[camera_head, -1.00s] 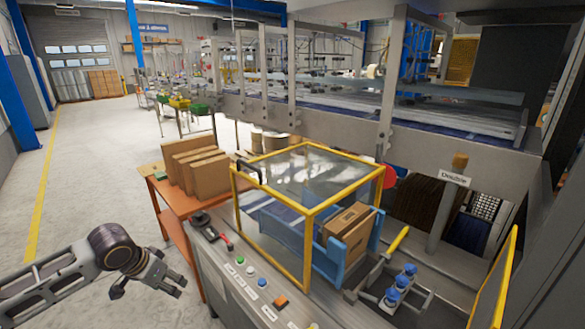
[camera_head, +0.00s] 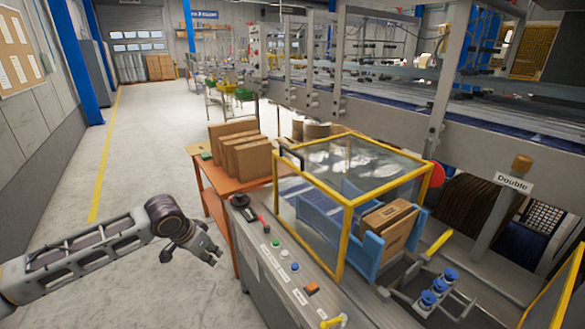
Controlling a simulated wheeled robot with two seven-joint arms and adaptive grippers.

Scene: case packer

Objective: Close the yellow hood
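The yellow hood (camera_head: 347,228) is a box-shaped yellow frame with clear panels, standing on the machine in the middle right. A dark handle (camera_head: 291,158) sits at its upper left edge. Blue holders (camera_head: 371,255) and a cardboard box (camera_head: 386,226) show at its right side, the box partly outside the frame. My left gripper (camera_head: 193,254) is left of the machine, over the floor, apart from the hood. Its fingers are spread and nothing is between them. My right gripper is not in view.
An orange table (camera_head: 215,178) with several cardboard boxes (camera_head: 245,155) stands behind the control panel (camera_head: 283,277) with its buttons and black lever. Blue knobs (camera_head: 434,291) and another yellow-edged panel (camera_head: 555,290) are at the right. The floor at left is clear.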

